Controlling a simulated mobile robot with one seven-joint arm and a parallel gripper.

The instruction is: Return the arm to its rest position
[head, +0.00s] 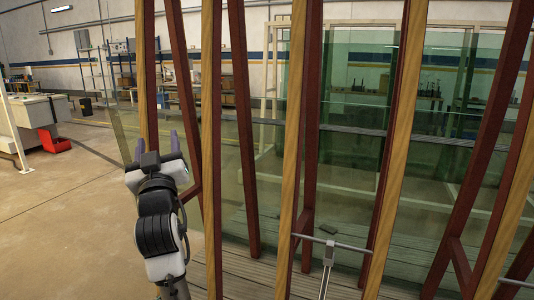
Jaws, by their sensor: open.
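My gripper (158,148) is at the left of the head view, at the end of my white and black arm, which reaches up from the lower edge. Its two fingers point up and away from me and stand apart, with nothing seen between them. The gripper is in front of, or close beside, the leftmost wooden posts of a rack (212,120). I cannot tell whether the arm touches a post or the glass.
Wood and dark red posts (390,150) hold large greenish glass panes (450,190) across the middle and right. A metal T-shaped bar (329,255) stands low in front. A red bin (54,139) and shelves (92,70) are farther back. The floor at lower left is clear.

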